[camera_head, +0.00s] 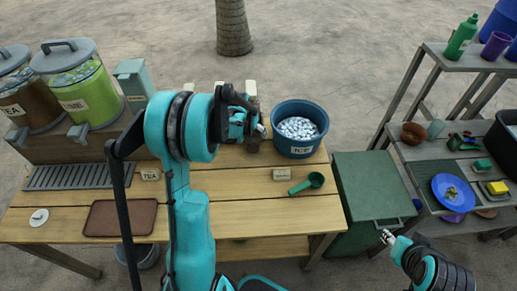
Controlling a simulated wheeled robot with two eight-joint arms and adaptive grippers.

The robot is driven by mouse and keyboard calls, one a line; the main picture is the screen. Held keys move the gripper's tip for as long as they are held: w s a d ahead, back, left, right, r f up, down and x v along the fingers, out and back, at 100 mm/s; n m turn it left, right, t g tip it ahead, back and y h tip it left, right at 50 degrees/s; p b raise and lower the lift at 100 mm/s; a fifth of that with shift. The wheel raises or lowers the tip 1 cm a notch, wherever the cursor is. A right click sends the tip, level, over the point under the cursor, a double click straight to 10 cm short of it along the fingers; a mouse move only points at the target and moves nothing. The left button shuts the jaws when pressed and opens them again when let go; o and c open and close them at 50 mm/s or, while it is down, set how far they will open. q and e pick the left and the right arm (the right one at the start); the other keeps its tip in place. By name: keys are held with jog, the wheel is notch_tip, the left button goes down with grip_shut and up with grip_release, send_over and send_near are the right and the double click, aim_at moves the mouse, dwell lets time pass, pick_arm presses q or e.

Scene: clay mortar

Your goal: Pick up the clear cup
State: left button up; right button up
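I cannot make out the clear cup for certain. A small pale, see-through-looking cup (435,129) stands on the right-hand shelf unit, beside a brown bowl. My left arm covers the middle of the wooden table, and its gripper (256,130) is over the table's back part, just left of the blue ice bucket (283,142). Whether it holds anything is hidden by the arm. My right gripper (386,236) is low at the right, near the green bin, far from the table top; its fingers are too small to read.
The wooden table (240,188) holds a green scoop (307,184), a brown tray (120,218) and two drink dispensers, one with green liquid (85,98). A green bin (372,190) stands beside it. The shelf unit holds a blue plate (444,186).

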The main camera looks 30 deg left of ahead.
aim_at(253, 141)
pick_arm(q)
jog(key=f, duration=0.1)
jog(key=a+f, duration=0.1)
jog(key=f, duration=0.1)
jog(key=w+f+b, duration=0.1)
jog(key=f, duration=0.1)
jog(key=shift+a+f, duration=0.15)
jog(key=b+x, duration=0.2)
jog(key=x, duration=0.3)
jog(key=shift+w+d+f, duration=0.1)
jog(key=shift+d+f, duration=0.15)
jog(key=shift+f, duration=0.05)
jog(key=shift+r, duration=0.15)
pick_arm(e)
jog(key=f, duration=0.3)
jog(key=shift+s+d, duration=0.1)
jog(key=shift+d, duration=0.3)
pick_arm(q)
jog(key=c, duration=1.4)
pick_arm(e)
jog(key=shift+f, duration=0.1)
